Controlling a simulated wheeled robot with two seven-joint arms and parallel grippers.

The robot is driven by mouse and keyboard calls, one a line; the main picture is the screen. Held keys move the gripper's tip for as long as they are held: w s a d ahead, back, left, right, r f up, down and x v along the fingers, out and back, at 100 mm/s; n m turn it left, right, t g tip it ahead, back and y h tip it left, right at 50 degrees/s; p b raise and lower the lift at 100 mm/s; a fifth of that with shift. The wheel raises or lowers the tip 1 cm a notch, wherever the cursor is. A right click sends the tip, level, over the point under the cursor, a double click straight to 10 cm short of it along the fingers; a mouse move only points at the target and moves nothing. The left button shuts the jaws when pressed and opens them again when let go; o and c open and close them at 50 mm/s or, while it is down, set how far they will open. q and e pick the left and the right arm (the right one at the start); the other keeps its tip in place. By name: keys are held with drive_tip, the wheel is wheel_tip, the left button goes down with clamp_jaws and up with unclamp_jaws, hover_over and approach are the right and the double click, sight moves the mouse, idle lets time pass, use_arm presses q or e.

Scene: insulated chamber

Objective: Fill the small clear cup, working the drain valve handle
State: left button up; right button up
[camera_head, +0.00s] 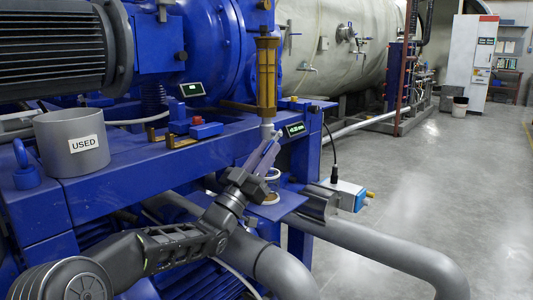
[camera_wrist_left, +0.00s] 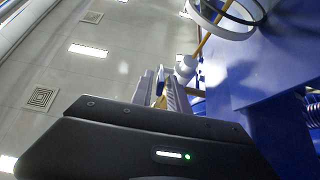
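An amber sight glass (camera_head: 267,75) stands upright on the blue frame, with a pale drain fitting (camera_head: 267,130) below it. My left gripper (camera_head: 264,155) reaches up from the lower left, its fingertips just under and beside that fitting. In the left wrist view the fingers (camera_wrist_left: 164,88) point at a pale round part (camera_wrist_left: 184,68); whether they grip a handle is unclear. Below the fingers, a small pale-rimmed cup (camera_head: 271,198) appears to stand on a blue ledge, partly hidden by the gripper. Its fill is not readable. My right gripper is out of view.
A grey bin labelled USED (camera_head: 72,143) stands on the blue frame at left. A small green display (camera_head: 295,129) is right of the fitting. A white and blue box (camera_head: 345,194) is further right. Grey pipes (camera_head: 390,250) run below; open floor lies right.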

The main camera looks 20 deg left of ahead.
use_arm(q)
drive_tip(key=shift+o, duration=0.7)
drive_tip(key=shift+s, duration=0.1)
drive_tip(key=p+v, duration=0.1)
drive_tip(key=v, duration=0.6)
drive_tip(key=shift+s+f, duration=0.25)
drive_tip(key=shift+s, duration=0.05)
drive_tip(key=shift+a, duration=0.15)
